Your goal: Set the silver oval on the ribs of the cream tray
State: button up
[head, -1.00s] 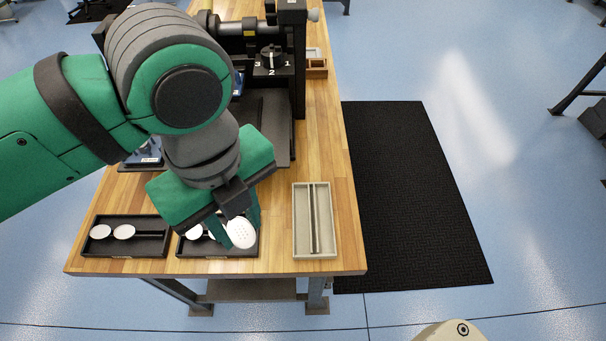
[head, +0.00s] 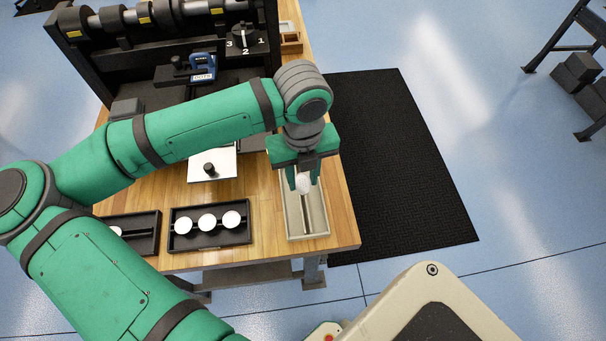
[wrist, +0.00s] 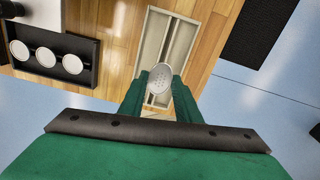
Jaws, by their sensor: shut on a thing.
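My gripper (head: 304,184) is shut on the silver oval (head: 304,184), a pale, flat oval piece held between the green fingers. In the wrist view the silver oval (wrist: 160,77) shows small dots on its face and sits between the fingertips (wrist: 160,92). The cream tray (head: 318,222) is a long shallow tray at the right front of the bench, with ribs running along its length. My gripper is over the tray, and the tray also shows beyond the oval in the wrist view (wrist: 150,40). I cannot tell the gap between the oval and the ribs.
A black tray (head: 210,242) with several white round pieces lies left of the cream tray. Another black tray (head: 150,245) is partly hidden by my arm. A press with a dial (head: 243,38) stands behind. A black mat (head: 400,170) lies on the floor at right.

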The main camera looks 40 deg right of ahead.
aim_at(304, 182)
jog(key=shift+w+f, duration=0.2)
jog(key=shift+f, duration=1.55)
jog(key=shift+s+d+f, duration=0.15)
jog(key=shift+s+f, duration=0.05)
jog(key=shift+f, duration=0.3)
jog(key=shift+w+a+f, duration=0.1)
jog(key=shift+a+f, duration=0.15)
jog(key=shift+f, duration=0.35)
jog(key=shift+d, duration=0.1)
jog(key=o, duration=1.1)
